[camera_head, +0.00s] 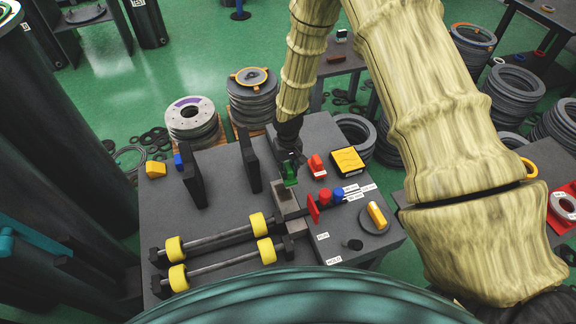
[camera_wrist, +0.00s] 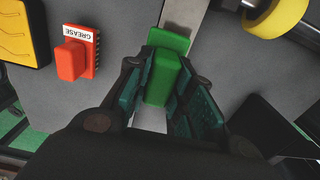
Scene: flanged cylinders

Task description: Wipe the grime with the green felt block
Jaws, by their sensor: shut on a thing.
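The green felt block (camera_wrist: 166,78) sits between the fingers of my gripper (camera_wrist: 168,92) in the wrist view. A flatter green part spreads at its far end. My gripper is shut on it. In the head view the green block (camera_head: 290,174) shows below my gripper (camera_head: 288,160), over the middle of the grey table. A pale metal strip (camera_wrist: 184,22) runs under and beyond the block; I cannot tell whether the block touches it.
A red block labelled GREASE (camera_wrist: 72,60) and a yellow box (camera_head: 347,160) are right of my gripper in the head view. Black upright plates (camera_head: 250,160) stand to its left.

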